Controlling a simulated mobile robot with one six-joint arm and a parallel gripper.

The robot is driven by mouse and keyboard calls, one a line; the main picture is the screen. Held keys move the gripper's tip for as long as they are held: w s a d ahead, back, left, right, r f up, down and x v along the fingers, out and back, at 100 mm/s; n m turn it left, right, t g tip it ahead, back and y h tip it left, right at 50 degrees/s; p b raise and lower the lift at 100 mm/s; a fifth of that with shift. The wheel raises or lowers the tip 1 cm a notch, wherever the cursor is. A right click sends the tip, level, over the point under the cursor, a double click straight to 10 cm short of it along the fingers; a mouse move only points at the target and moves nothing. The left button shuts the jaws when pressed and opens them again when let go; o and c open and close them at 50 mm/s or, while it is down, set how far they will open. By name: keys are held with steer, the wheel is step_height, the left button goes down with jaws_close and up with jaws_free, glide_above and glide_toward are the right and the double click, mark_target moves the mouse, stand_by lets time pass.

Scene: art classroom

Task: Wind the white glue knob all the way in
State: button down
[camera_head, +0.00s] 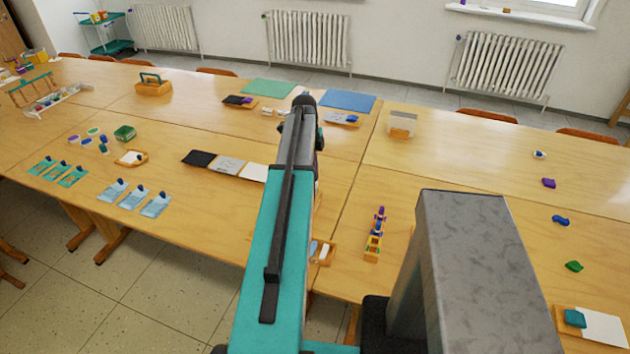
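I cannot make out a white glue knob for certain. A small orange tray (328,259) sits near the front table edge just right of my arm, with a white piece (324,251) and a bluish piece in it. The piece is too small to identify as the glue, and my arm hides part of the tray. Small white pieces (268,111) lie farther back, left of my arm's far end. My arm reaches forward over the tables. My gripper does not show; the arm's links hide the area behind them.
Right of my arm, a stack of coloured blocks (377,232) stands on the wooden table (460,160). A grey block-shaped column covers the lower right. Black, grey and white cards (228,165) lie left of the arm. The right table has open room.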

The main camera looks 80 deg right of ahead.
steer(key=shift+f, duration=0.4)
stand_by(0.3)
steer(key=shift+r, duration=0.55)
steer(key=c, duration=2.5)
jaws_free()
steer(key=o, duration=1.7)
steer(key=shift+o, duration=0.2)
